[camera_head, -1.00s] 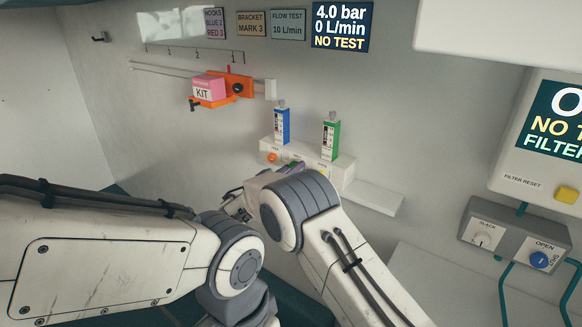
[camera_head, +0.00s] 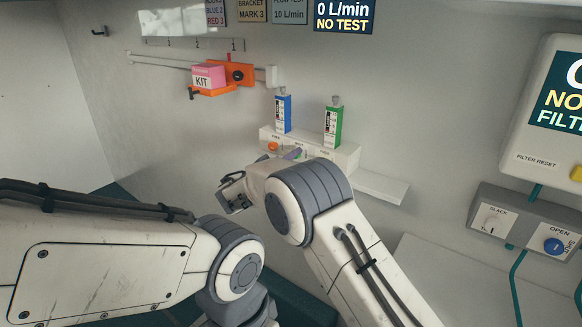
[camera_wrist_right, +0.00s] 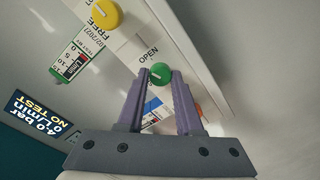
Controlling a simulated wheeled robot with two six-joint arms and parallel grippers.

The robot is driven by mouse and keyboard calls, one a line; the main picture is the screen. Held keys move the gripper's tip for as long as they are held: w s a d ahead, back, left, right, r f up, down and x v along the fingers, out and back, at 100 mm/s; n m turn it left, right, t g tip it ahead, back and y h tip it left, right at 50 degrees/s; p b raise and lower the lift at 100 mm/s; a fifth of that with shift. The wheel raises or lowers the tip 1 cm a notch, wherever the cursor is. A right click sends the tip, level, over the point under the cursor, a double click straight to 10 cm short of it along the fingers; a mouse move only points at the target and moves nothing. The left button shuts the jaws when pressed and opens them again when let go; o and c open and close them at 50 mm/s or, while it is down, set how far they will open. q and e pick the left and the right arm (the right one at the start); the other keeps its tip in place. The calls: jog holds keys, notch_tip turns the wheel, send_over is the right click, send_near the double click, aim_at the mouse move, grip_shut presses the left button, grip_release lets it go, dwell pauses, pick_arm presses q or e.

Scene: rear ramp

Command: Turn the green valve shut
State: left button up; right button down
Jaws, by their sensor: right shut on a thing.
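The green valve (camera_wrist_right: 160,74) is a round knob with a pale line across its face. In the right wrist view it sits between the tips of the purple fingers of my right gripper (camera_wrist_right: 159,77), which is shut on it. The word OPEN (camera_wrist_right: 149,56) is printed on the white panel beside it. In the head view my right gripper (camera_head: 294,154) reaches the front of the white valve box (camera_head: 346,158), and my wrist hides most of the knob. My left arm shows at the left, but its gripper is out of view.
Blue (camera_head: 283,114) and green (camera_head: 333,125) flow meters stand on the box. An orange knob (camera_head: 272,147) is on its left; a yellow knob (camera_wrist_right: 101,14) shows in the wrist view. A shelf (camera_head: 382,187) juts out at right. The display (camera_head: 344,14) reads 0 L/min, NO TEST.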

pick_arm(q)
jog(key=shift+f+b, duration=1.5)
jog(key=shift+f, duration=0.45)
pick_arm(e)
jog(key=shift+f+n+g+h, duration=0.15)
jog(key=shift+n+g, duration=0.1)
jog(key=shift+n, duration=2.85)
jog(key=shift+f+n+g+h, duration=0.15)
jog(key=shift+n+g, duration=0.1)
jog(key=shift+n, duration=2.85)
jog(key=shift+r, duration=0.1)
jog(key=c, duration=0.6)
grip_release()
jog(key=shift+r, duration=0.1)
